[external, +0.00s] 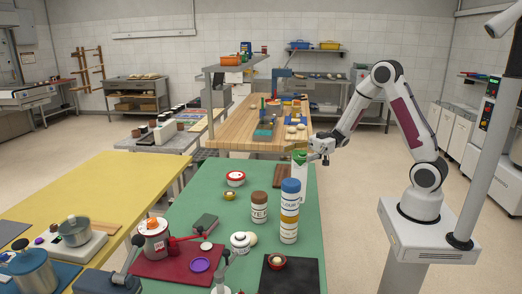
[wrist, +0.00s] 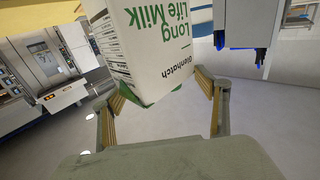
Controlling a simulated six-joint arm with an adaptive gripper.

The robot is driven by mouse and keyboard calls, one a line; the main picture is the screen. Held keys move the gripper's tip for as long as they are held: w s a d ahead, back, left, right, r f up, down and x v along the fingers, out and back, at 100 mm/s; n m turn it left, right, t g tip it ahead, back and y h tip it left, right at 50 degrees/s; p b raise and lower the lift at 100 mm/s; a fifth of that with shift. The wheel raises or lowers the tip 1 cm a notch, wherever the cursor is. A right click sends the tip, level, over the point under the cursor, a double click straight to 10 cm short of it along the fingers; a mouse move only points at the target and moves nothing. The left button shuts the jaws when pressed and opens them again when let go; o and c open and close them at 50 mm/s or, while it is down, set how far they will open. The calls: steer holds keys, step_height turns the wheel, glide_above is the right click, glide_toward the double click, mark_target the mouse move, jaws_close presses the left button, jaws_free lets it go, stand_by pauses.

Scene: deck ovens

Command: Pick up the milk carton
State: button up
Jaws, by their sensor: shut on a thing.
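The milk carton (external: 299,168) is white with green and stands out at the far right end of the green table in the external view. In the wrist view the carton (wrist: 165,38) shows upside down, with green "Long Life Milk" lettering. My gripper (external: 314,158) reaches it from the right. In the wrist view the two fingers of my gripper (wrist: 163,92) are on either side of the carton and shut on it. The external view does not clearly show whether the carton's base touches the table.
On the green table (external: 185,222), a blue-lidded canister stack (external: 289,210) and a brown-lidded jar (external: 259,206) stand in front of the carton. A brown board (external: 282,173) lies to its left. A wooden bench (external: 240,128) with several items is behind.

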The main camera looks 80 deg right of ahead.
steer(key=shift+r, duration=1.4)
